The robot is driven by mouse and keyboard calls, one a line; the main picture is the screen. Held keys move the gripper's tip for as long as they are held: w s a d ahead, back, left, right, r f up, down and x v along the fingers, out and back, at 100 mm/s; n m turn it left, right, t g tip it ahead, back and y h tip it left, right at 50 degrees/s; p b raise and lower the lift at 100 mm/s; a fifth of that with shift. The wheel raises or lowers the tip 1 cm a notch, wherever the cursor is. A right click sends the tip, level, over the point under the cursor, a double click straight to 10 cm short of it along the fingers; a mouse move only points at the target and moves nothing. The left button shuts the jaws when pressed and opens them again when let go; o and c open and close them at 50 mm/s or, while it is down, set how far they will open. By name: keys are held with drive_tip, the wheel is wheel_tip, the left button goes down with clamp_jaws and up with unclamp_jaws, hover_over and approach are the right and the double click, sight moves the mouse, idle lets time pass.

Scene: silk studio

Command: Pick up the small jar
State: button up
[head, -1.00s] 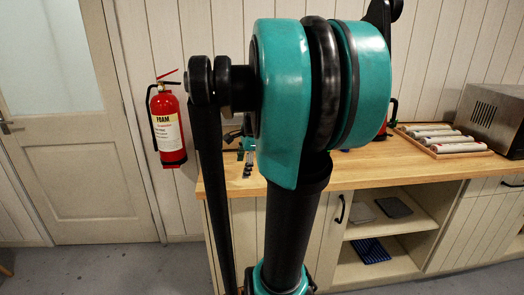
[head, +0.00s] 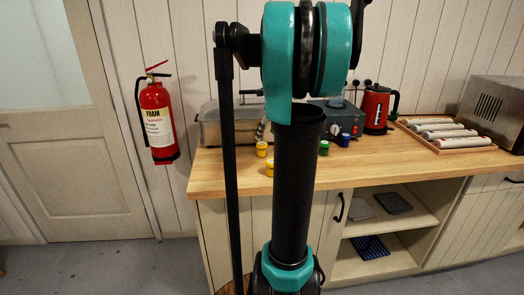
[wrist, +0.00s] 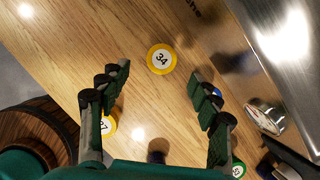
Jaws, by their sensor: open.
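Several small jars stand on the wooden counter. In the wrist view a yellow-lidded jar marked 34 (wrist: 161,59) lies between and just beyond the fingertips of my open, empty gripper (wrist: 158,77). Another yellow-lidded jar (wrist: 109,124) is partly hidden by the left finger. A green-lidded jar (wrist: 239,170) is at the lower right, and a bit of blue shows behind the right finger. In the head view two yellow jars (head: 262,149) (head: 269,167), a green jar (head: 324,147) and a blue jar (head: 344,139) show near my arm. My gripper is hidden there.
A metal box (head: 222,130) and a blue-grey device (head: 338,119) stand behind the jars. A red kettle (head: 376,108), a wooden tray of rolls (head: 462,142) and a metal oven (head: 495,108) are to the right. A wooden barrel (wrist: 38,140) is beside the counter. The counter's front is clear.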

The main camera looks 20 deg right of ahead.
sight(261, 147)
drive_tip(key=x, duration=0.9)
drive_tip(key=shift+d, duration=0.15)
drive_tip(key=c, duration=1.3)
drive_tip(key=shift+r, duration=0.1)
